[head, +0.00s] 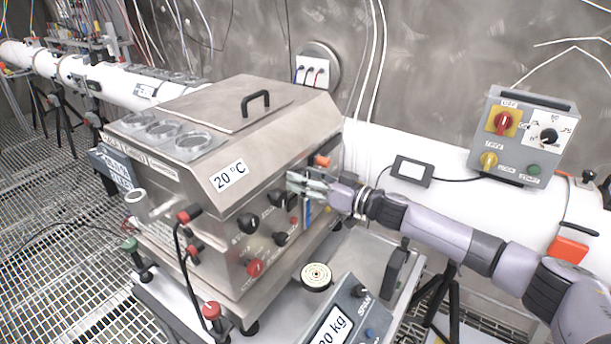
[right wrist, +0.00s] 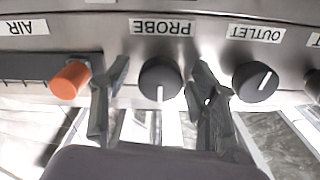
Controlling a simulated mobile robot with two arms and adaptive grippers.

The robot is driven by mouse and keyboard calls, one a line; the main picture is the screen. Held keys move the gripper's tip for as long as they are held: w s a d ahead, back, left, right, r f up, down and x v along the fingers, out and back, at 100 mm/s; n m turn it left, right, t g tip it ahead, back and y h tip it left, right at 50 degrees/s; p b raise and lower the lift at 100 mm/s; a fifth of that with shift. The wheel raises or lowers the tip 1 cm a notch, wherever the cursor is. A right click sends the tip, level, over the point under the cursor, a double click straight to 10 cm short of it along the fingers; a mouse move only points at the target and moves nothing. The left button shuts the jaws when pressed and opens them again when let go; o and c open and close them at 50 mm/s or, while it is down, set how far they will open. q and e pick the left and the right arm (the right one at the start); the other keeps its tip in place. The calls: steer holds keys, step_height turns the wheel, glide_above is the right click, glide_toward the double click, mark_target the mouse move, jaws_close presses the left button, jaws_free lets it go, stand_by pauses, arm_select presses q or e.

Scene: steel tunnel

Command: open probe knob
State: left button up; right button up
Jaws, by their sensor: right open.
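The probe knob (right wrist: 160,78) is a round black knob with a white pointer line, under the PROBE label (right wrist: 162,27), which reads upside down in the right wrist view. My right gripper (right wrist: 157,95) is open, with one finger on each side of the knob and visible gaps between. In the head view the right gripper (head: 305,186) reaches the front panel of the steel box (head: 225,215) from the right. I cannot clearly make out the probe knob there, near the fingers. My left gripper is not in view.
Close beside the fingers are an orange knob (right wrist: 70,79) under AIR and a black outlet knob (right wrist: 255,81). Other black knobs (head: 248,222) and a red knob (head: 255,267) sit on the same panel. A scale (head: 345,318) stands in front.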

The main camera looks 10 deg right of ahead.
steer(key=shift+c, duration=0.3)
steer(key=c, duration=1.1)
